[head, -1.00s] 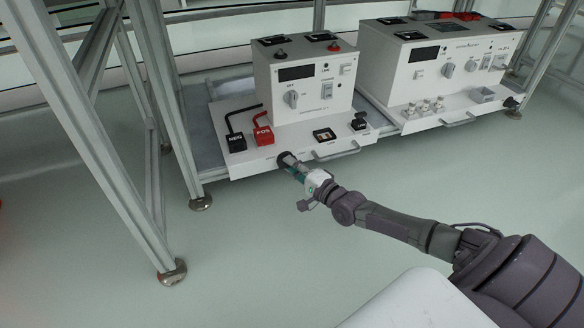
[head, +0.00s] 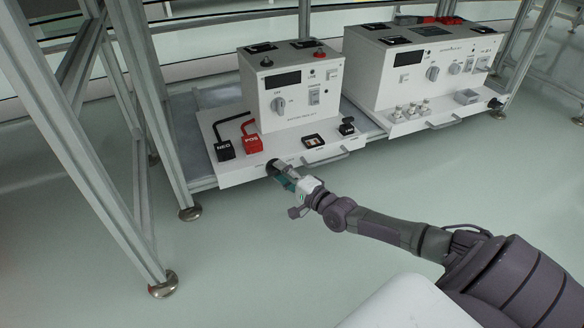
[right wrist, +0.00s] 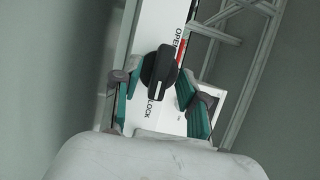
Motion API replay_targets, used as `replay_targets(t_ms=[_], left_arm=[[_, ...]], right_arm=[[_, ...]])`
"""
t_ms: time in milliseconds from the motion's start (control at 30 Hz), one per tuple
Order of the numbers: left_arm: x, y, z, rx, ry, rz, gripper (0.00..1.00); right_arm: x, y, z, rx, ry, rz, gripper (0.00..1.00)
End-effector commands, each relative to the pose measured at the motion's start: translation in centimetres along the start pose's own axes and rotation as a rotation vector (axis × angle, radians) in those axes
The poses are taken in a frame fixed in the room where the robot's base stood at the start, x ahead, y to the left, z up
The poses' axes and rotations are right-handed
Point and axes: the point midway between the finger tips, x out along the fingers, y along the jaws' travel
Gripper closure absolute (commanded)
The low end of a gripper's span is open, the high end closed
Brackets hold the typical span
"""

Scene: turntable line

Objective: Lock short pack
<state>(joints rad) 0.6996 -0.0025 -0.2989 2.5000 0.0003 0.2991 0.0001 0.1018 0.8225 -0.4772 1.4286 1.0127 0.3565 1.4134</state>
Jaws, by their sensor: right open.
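The short pack (head: 292,86) is the smaller white unit with a dial, standing on a white tray (head: 232,174) on the rack. A round black knob with a raised bar (right wrist: 158,72) is on the tray's front face, with OPEN and LOCK lettering beside it. The bar runs nearly up and down in the right wrist view. I cannot tell which word it points at. My right gripper (head: 277,170) is open at the tray front, its teal fingers (right wrist: 157,80) on either side of the knob, with no clear grip on it. My left gripper is not in view.
Black NEG (head: 224,150) and red POS (head: 252,144) connectors lie on the tray. A tray handle (head: 326,159) is right of my right gripper. A larger white unit (head: 418,65) stands to the right. Metal rack posts (head: 150,110) rise at left; the floor in front is clear.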

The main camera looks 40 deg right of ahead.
Motion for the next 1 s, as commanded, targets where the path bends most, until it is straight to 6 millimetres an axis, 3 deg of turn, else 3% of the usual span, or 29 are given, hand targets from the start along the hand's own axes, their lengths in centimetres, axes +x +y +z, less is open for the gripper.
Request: replay_targets(t_ms=[600,800,1000], left_arm=[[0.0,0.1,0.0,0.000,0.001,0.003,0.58],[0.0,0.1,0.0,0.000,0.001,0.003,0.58],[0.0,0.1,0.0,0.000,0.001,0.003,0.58]], right_arm=[[-10.0,0.1,0.0,0.000,0.000,0.005,0.57],[-11.5,0.1,-0.1,0.000,0.000,0.003,0.57],[-11.7,0.0,-0.1,0.000,0.001,0.001,0.57]])
